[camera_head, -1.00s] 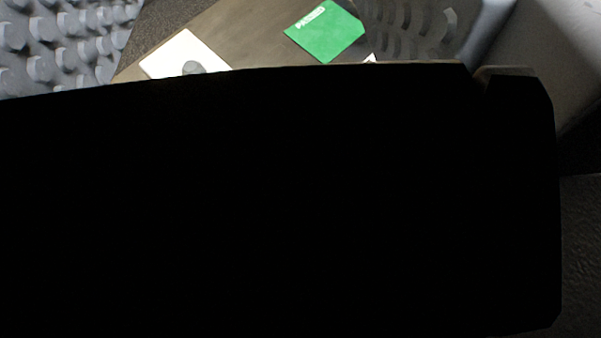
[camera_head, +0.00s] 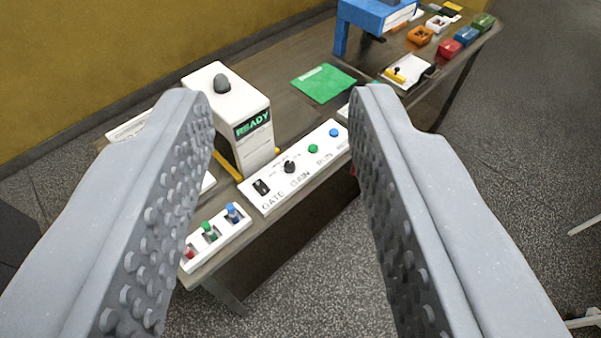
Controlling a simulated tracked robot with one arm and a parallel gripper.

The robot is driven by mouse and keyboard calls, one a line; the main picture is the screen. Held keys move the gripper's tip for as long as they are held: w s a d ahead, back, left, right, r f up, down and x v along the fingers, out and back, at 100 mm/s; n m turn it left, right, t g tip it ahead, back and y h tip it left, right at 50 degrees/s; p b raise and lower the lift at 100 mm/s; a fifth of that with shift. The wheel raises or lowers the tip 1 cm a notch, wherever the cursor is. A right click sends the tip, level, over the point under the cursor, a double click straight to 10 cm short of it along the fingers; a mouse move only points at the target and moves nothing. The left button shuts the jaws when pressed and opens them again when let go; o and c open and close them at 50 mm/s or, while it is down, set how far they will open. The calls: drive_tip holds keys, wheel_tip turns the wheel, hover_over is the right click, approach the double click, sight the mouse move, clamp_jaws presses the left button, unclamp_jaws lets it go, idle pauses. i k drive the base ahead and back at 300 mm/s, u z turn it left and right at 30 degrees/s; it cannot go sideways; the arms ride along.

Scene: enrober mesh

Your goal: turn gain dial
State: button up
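The gain dial (camera_head: 289,167) is a small black knob on a white control panel (camera_head: 265,206), above the printed word GAIN. A black switch marked GATE sits to its left, and a green and a blue button sit to its right. My gripper (camera_head: 278,97) is open and empty. Its two grey, studded fingers frame the panel from left and right, and the dial shows in the gap between them, apart from both. The right finger hides the panel's right end.
A white box (camera_head: 259,155) with a green READY display stands behind the panel. A rack (camera_head: 216,238) with red, green and blue pieces lies in front left. A green sheet (camera_head: 323,83), a blue stand (camera_head: 376,14) and several coloured blocks are farther back. A yellow wall is behind.

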sight(289, 167)
drive_tip(key=z, duration=0.4)
drive_tip(key=i, duration=1)
drive_tip(key=u, duration=0.05)
